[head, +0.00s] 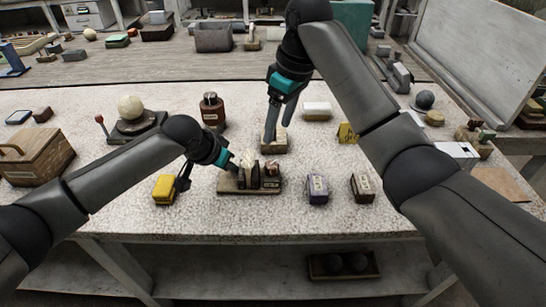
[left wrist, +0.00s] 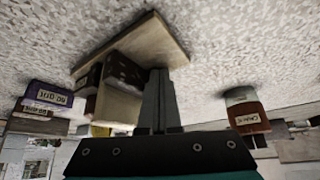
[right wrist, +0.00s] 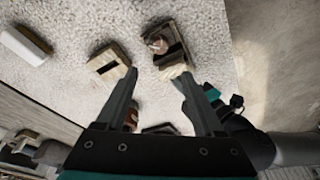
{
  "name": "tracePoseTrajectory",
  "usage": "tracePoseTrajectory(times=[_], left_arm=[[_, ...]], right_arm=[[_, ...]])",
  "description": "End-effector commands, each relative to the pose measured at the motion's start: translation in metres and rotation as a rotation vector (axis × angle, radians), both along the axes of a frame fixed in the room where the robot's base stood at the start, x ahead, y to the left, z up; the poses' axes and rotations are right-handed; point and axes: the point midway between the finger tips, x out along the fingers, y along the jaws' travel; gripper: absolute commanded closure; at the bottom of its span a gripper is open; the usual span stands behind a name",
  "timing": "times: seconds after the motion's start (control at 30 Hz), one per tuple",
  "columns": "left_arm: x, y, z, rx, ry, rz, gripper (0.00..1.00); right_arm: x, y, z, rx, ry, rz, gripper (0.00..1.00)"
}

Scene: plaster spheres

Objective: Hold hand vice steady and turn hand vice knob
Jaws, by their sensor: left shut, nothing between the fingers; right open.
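The hand vice (head: 262,190) is a low board with dark upright blocks and a pale piece between them, in the middle of the table. A small pinkish-copper rounded part, possibly the knob, shows at its right in the head view and on it in the right wrist view (right wrist: 157,43). My left gripper (head: 231,166) is shut and empty at the vice's left end; in the left wrist view its fingers (left wrist: 158,75) overlap the board's edge, and contact is unclear. My right gripper (head: 276,132) is open and empty, behind the vice; its fingers also show in the right wrist view (right wrist: 160,80).
A pale block with a dark slot (right wrist: 109,65) stands behind the vice, near my right gripper. A yellow block (head: 164,189) is left of the vice; a purple block (head: 317,189) and a brown block (head: 362,187) are right. A red-brown bottle (head: 212,111) stands behind.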

Motion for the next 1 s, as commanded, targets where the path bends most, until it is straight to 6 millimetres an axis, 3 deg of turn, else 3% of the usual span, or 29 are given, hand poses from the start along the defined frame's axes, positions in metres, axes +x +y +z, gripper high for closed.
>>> tracePoseTrajectory(times=[0.03, 0.33, 0.57, 1.0], left_arm=[[-0.005, 0.003, -0.009, 0.012, 0.02, 0.003, 1.0], [-0.005, 0.003, -0.009, 0.012, 0.02, 0.003, 1.0], [-0.005, 0.003, -0.009, 0.012, 0.02, 0.003, 1.0], [-0.005, 0.003, -0.009, 0.012, 0.02, 0.003, 1.0]], right_arm=[[-0.003, -0.005, -0.002, 0.024, -0.016, -0.002, 0.31], [-0.018, -0.023, -0.001, 0.118, -0.102, -0.006, 0.31], [-0.021, -0.025, -0.005, 0.137, -0.12, -0.007, 0.31], [-0.004, 0.001, -0.079, 0.136, -0.117, -0.007, 0.31]])
